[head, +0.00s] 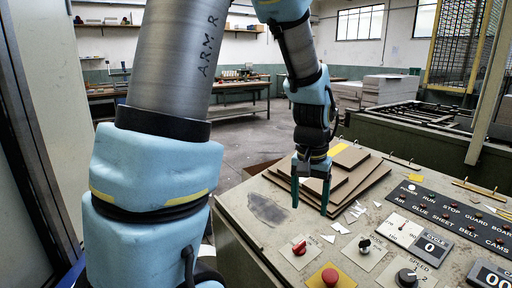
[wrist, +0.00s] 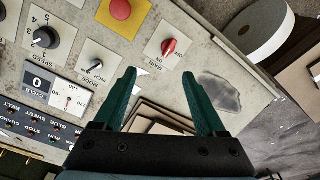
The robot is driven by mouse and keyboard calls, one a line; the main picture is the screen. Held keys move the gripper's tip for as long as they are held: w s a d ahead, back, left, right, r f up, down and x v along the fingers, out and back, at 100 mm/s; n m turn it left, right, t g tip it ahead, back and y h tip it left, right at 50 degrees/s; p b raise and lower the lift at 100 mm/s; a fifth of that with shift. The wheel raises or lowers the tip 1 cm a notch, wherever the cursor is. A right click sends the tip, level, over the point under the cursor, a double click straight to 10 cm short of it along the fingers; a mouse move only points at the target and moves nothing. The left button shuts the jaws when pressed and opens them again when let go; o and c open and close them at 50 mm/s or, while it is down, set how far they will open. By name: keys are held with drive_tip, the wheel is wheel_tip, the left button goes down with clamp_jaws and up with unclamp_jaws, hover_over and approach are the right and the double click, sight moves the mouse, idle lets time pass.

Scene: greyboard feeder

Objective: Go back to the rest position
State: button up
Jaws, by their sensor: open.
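My gripper (head: 311,190) hangs from my arm over the control console (head: 265,235), its green fingers pointing down close to the stacked brown boards (head: 357,182). In the wrist view the two green fingers of my gripper (wrist: 172,98) are spread apart with nothing between them. The console's red main switch (wrist: 169,47) shows beyond the fingertips, apart from them. The boards also show in the wrist view (wrist: 150,113), partly hidden behind the gripper body.
The console carries a red button on a yellow plate (head: 330,277), a speed knob (head: 407,277) and a cycle counter (head: 431,246). White paper scraps (head: 340,228) lie on it. A workbench (head: 240,87) stands at the back, with open floor before it.

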drive_tip(key=s+a+n, duration=0.2)
drive_tip(key=a+n, duration=0.2)
drive_tip(key=a, duration=1.5)
drive_tip(key=shift+s+a+f+n+t, duration=0.25)
drive_tip(key=shift+a+f+n+t, duration=0.05)
drive_tip(key=shift+a+f+t, duration=0.1)
